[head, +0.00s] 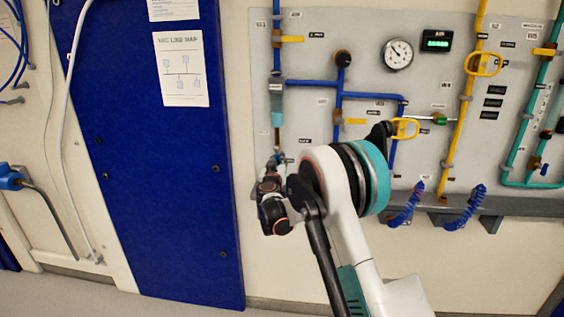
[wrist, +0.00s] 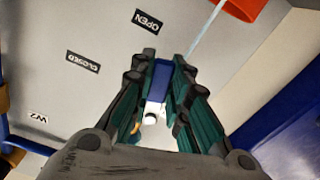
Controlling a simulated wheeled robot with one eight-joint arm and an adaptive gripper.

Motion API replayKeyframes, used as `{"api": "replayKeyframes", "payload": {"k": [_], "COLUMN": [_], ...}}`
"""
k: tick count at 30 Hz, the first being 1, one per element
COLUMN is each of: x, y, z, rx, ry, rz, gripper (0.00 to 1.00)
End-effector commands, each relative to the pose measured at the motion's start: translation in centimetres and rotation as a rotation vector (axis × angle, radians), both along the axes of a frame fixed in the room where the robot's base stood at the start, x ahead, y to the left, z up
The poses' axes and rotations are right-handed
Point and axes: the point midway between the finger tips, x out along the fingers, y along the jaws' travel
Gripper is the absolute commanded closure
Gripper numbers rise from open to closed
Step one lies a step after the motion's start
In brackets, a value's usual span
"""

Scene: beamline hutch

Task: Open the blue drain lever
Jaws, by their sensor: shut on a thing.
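The blue drain lever (wrist: 161,75) shows between my gripper's fingers in the wrist view. My gripper (wrist: 161,68) is shut on it from both sides. A white and brass-coloured valve part (wrist: 150,118) shows behind the lever, partly hidden by the fingers. An OPEN label (wrist: 147,21) lies beyond the fingertips, and a CLOSED label (wrist: 83,62) lies to the left. The lever points more toward OPEN than toward CLOSED. In the head view my gripper (head: 277,161) is at the panel's lower left, below a vertical pipe (head: 277,105); the lever cannot be made out there.
A thin pale-blue streak (wrist: 204,32) runs to an orange object (wrist: 240,8) in the wrist view. Yellow handles (head: 404,129) and blue coiled hoses (head: 407,205) are right of my gripper on the panel. A blue door-like panel (head: 160,180) is at left.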

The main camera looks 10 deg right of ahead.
Motion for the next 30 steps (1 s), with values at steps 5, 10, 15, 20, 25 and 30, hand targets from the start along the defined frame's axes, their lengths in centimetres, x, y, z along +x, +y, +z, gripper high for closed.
{"api": "replayKeyframes", "payload": {"k": [5, 10, 15, 20, 25, 30], "x": [0.1, 0.2, 0.3, 0.4, 0.4, 0.4], "y": [0.6, 0.9, 1.1, 1.2, 1.3, 1.3], "z": [-0.2, -0.2, -0.2, -0.3, -0.2, -0.2], "rx": [0.118, 0.199, 0.246, 0.268, 0.273, 0.273], "ry": [-0.038, -0.064, -0.080, -0.086, -0.088, -0.088], "rz": [0.001, 0.001, 0.000, 0.000, 0.001, 0.001], "gripper": [1.00, 1.00, 1.00, 1.00, 1.00, 1.00]}}
